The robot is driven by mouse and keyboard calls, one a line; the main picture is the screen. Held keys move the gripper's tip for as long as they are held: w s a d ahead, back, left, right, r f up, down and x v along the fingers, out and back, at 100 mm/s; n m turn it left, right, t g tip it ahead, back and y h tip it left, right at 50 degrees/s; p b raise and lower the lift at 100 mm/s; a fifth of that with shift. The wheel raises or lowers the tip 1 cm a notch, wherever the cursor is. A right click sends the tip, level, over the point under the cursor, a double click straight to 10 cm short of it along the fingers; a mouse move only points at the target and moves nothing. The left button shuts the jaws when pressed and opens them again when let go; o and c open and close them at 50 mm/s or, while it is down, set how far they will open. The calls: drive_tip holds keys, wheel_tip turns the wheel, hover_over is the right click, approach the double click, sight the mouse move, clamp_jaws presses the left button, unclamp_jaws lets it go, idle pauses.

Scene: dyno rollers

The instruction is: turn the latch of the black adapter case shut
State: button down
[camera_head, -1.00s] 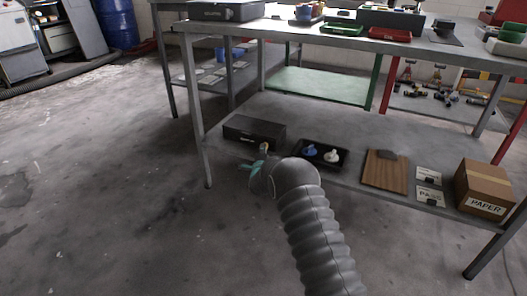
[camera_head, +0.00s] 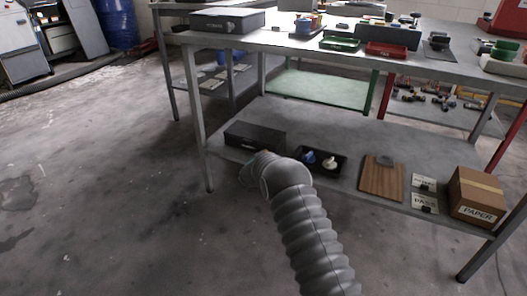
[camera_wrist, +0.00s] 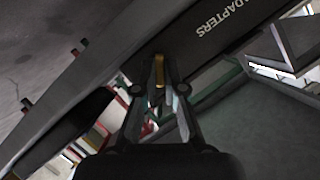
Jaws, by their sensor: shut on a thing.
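The black adapter case (camera_head: 255,134) sits on the lower shelf at the left end, just beyond my arm in the head view. In the wrist view, its dark front (camera_wrist: 205,50) crosses the top and carries the word ADAPTERS upside down. My gripper (camera_wrist: 167,78) is at this front, shut on a narrow brass-coloured latch (camera_wrist: 159,70) between its fingers. The latch is partly covered by the fingers, and its exact angle is hard to tell. In the head view, my own arm hides the gripper and the latch.
A black tray (camera_head: 340,169) with a blue and a white item lies right of the case. Further right are a brown clipboard (camera_head: 381,180), cards and a PAPER box (camera_head: 476,197). The table top (camera_head: 300,42) overhangs the shelf. Another dark case (camera_head: 228,21) stands on top.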

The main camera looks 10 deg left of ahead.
drive_tip(key=n+p, duration=0.1)
drive_tip(key=n+g+h+p, duration=0.1)
drive_tip(key=p, duration=0.1)
drive_tip(key=shift+a+r+n, duration=0.15)
drive_tip(key=shift+r+n, duration=0.05)
drive_tip(key=shift+n, duration=0.1)
drive_tip(key=shift+a+f+n+g+h+p, duration=0.15)
drive_tip(key=shift+n+g+h+p, duration=0.4)
drive_tip(key=shift+n+h, duration=0.55)
drive_tip(key=c, duration=1.5)
unclamp_jaws()
drive_tip(key=shift+c, duration=0.2)
drive_tip(key=v, duration=1.2)
